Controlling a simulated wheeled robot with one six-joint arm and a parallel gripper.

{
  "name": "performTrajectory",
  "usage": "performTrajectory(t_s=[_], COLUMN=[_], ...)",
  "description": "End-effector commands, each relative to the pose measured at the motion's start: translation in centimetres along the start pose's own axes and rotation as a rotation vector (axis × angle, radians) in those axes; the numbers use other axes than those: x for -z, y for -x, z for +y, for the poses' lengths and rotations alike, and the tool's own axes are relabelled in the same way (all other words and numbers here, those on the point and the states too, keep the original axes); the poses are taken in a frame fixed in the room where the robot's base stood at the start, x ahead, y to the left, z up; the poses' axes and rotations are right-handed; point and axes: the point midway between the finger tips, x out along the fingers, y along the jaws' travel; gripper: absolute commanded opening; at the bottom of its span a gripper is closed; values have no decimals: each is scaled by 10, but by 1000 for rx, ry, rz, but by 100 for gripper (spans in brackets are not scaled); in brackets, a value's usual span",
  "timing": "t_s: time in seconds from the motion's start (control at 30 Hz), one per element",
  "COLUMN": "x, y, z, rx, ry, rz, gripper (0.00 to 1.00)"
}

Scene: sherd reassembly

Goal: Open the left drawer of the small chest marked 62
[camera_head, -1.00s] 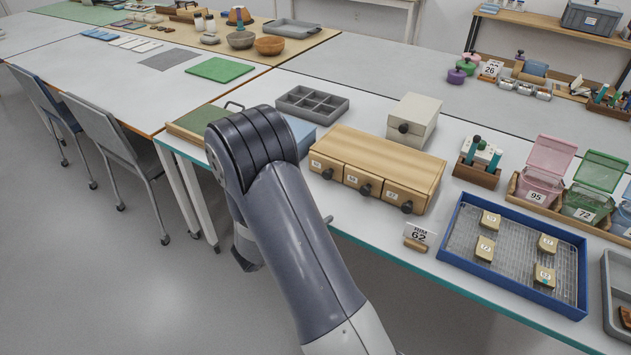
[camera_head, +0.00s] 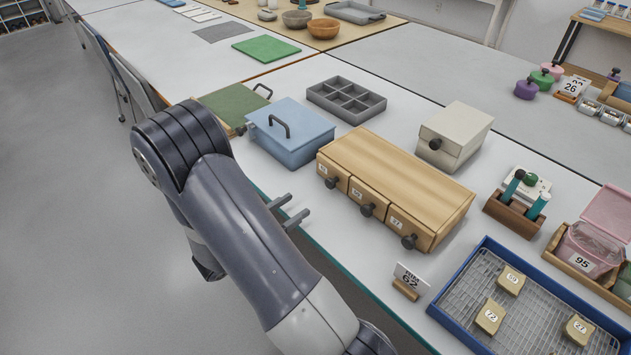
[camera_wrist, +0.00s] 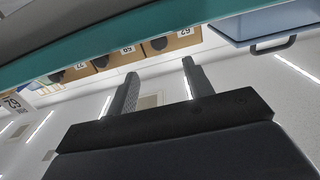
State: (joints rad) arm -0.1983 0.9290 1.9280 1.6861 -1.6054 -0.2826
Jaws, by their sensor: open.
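The small wooden chest (camera_head: 395,175) stands near the table's front edge, with three labelled drawers side by side, all shut. Its left drawer (camera_head: 333,175) has a dark round knob (camera_head: 331,182). In the wrist view the picture is upside down, and the left drawer (camera_wrist: 178,42) is the one nearest the blue box. A card reading 62 (camera_head: 411,280) stands on the table in front of the chest's right end. My gripper (camera_head: 297,205) is open and empty, just off the table's front edge, apart from the knob. In the wrist view its two fingers (camera_wrist: 160,72) point towards the drawer fronts.
A blue lidded box (camera_head: 290,135) stands left of the chest, and a cream box (camera_head: 455,135) behind it. A grey divided tray (camera_head: 346,100) lies behind the blue box. A blue-rimmed tray (camera_head: 477,250) is at right.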

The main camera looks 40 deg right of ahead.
Motion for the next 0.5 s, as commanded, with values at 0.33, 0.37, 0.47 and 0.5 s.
performTrajectory(t_s=[0.33,0.37,0.47,0.5], x=[0,0,0,0], y=[-50,-55,-71,-77], z=[2,2,1,1], rx=[-6,-5,-6,-4], ry=[0,1,0,0], rz=[-1,-1,-1,-1], gripper=[49,49,49,49])
